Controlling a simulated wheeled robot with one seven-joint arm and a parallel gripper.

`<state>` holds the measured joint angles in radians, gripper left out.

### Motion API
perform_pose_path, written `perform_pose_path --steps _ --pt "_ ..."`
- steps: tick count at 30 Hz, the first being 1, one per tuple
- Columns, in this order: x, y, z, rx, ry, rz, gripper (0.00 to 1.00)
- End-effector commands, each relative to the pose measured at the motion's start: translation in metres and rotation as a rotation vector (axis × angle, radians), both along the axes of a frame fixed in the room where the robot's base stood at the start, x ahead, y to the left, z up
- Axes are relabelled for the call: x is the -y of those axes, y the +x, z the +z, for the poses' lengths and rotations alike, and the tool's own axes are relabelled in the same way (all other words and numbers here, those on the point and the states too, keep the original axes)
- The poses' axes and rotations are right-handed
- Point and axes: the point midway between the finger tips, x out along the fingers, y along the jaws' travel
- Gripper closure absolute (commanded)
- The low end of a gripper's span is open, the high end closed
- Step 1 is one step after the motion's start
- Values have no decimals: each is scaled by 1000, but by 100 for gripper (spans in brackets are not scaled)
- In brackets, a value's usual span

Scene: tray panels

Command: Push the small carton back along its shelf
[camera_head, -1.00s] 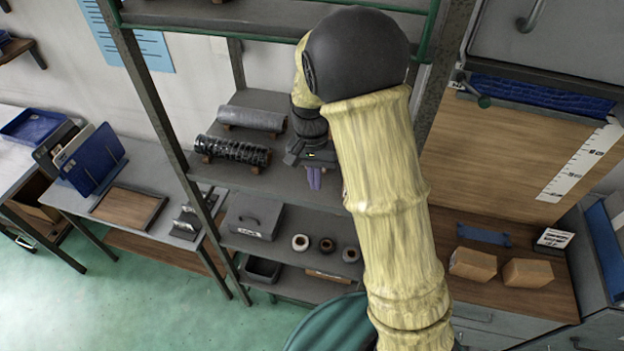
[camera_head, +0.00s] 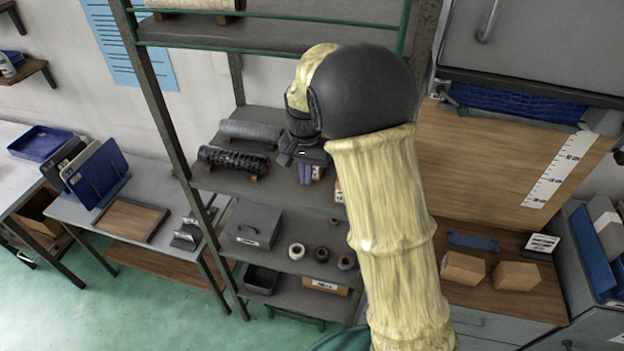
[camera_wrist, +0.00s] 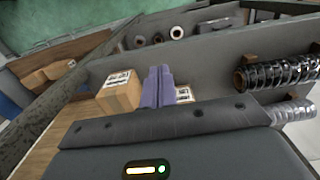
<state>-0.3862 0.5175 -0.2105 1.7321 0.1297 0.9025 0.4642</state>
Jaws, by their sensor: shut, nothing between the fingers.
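My gripper (camera_head: 305,174) is over the middle shelf, its two purple fingers together and pointing down. In the wrist view the fingers (camera_wrist: 160,70) stand between two labelled boxes. A brown carton (camera_wrist: 120,92) with a white label on top is left of them. A smaller labelled box (camera_wrist: 184,94) is just right of them, partly hidden by the gripper body. In the head view a sliver of a carton (camera_head: 339,192) shows beside my arm, which hides the rest. I cannot tell whether the fingers touch either box.
Dark rolls (camera_head: 232,160) lie on the same shelf (camera_head: 285,200) to the left. A rack post (camera_head: 165,110) stands at the left. The shelf below holds a grey box (camera_head: 252,222) and several small rings. Two cartons (camera_head: 490,272) sit on the right-hand bench.

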Motion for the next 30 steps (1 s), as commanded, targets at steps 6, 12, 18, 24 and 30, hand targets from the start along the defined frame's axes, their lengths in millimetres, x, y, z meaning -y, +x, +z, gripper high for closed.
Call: perform_pose_path --steps 6,12,18,24,30 --pt "-1 -2 -3 -1 0 5 100" --pt "20 -19 -25 19 10 29 100" --pt "64 -71 -71 87 19 113 100" --pt "98 -138 -121 169 -3 236 100" --pt "113 -183 -150 220 -34 327 100"
